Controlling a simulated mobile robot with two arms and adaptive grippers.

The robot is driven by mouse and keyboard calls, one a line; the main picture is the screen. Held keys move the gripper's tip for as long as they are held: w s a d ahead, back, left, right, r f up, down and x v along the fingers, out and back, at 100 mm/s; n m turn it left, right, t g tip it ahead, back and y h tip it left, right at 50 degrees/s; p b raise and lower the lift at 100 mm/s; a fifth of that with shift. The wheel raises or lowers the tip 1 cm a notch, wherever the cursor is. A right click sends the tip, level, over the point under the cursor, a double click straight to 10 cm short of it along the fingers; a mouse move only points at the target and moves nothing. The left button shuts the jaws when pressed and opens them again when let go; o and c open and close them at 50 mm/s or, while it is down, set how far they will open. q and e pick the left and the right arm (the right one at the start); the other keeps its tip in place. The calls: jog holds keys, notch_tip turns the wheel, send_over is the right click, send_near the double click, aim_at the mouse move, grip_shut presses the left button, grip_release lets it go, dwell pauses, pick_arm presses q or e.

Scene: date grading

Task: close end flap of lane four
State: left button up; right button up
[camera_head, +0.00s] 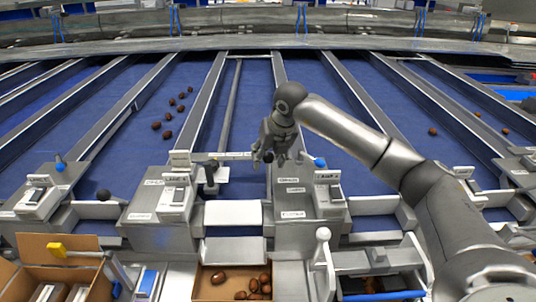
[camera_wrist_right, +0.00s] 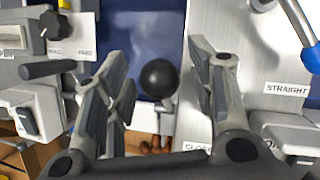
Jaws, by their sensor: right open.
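My right gripper (camera_head: 276,152) is over the end of the middle blue lane (camera_head: 252,110), with its arm coming in from the right. In the right wrist view its fingers (camera_wrist_right: 165,90) are spread apart. A round black knob (camera_wrist_right: 158,78) sits between them, with gaps on both sides, and nothing is gripped. A pale end flap (camera_head: 232,213) spans the end of this lane, above a carton (camera_head: 203,284) holding several brown dates. I cannot tell whether the flap is open or shut. The lane number on the box is too small to read. My left gripper is not in view.
Grey control boxes (camera_head: 160,205) stand on both sides of the lane end. A black star-shaped knob (camera_wrist_right: 56,25) and a dark bar lie left of my fingers in the wrist view. A white-knobbed lever (camera_head: 322,235) stands front right. Several dates lie on the neighbouring left lane.

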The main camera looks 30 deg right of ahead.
jog(key=shift+f, duration=0.25)
jog(key=shift+w, duration=0.1)
jog(key=shift+c, duration=0.8)
grip_shut()
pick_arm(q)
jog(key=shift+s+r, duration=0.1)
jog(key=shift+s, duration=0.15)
